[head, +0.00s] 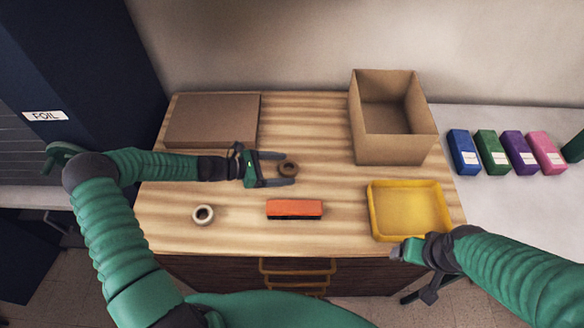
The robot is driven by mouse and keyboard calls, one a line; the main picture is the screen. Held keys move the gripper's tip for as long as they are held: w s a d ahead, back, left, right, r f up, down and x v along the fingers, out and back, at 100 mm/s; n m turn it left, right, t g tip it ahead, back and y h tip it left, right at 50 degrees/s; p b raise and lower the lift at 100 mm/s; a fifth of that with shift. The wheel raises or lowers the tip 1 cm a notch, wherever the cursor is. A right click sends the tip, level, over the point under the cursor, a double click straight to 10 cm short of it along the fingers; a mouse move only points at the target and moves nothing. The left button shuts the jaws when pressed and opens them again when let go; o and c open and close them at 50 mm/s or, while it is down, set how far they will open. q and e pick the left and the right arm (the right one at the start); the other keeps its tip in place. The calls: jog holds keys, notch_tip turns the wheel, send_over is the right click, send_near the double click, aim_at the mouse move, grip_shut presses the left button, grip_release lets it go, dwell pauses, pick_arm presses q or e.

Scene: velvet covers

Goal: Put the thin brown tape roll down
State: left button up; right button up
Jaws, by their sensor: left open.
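The thin brown tape roll (288,168) lies on the wooden table, between the fingers of my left gripper (292,168). The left gripper is open around the roll, and I cannot tell whether either finger touches it. A paler cream tape roll (203,215) lies on the table at the front left. My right gripper (412,274) is low at the table's front edge, near the yellow tray; its fingers are not clear enough to judge.
An orange block with a dark base (294,208) lies at the front middle. A yellow tray (373,212) is at the front right. An open cardboard box (392,150) and a flat brown box (212,120) stand behind. Several coloured boxes (493,152) line the white side table.

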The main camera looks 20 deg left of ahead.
pick_arm(q)
jog(key=shift+x, duration=0.8)
jog(key=shift+w+d+f, duration=0.15)
jog(key=shift+d+f, duration=0.05)
jog(key=shift+w+a+f, duration=0.15)
jog(key=shift+a+f, duration=0.1)
jog(key=shift+a, duration=0.7)
jog(key=shift+c, duration=2.1)
jog(key=shift+d+r, duration=0.1)
jog(key=shift+d, duration=0.4)
jog(key=c, duration=1)
pick_arm(e)
jog(key=shift+a+r, duration=0.2)
jog(key=shift+a, duration=0.2)
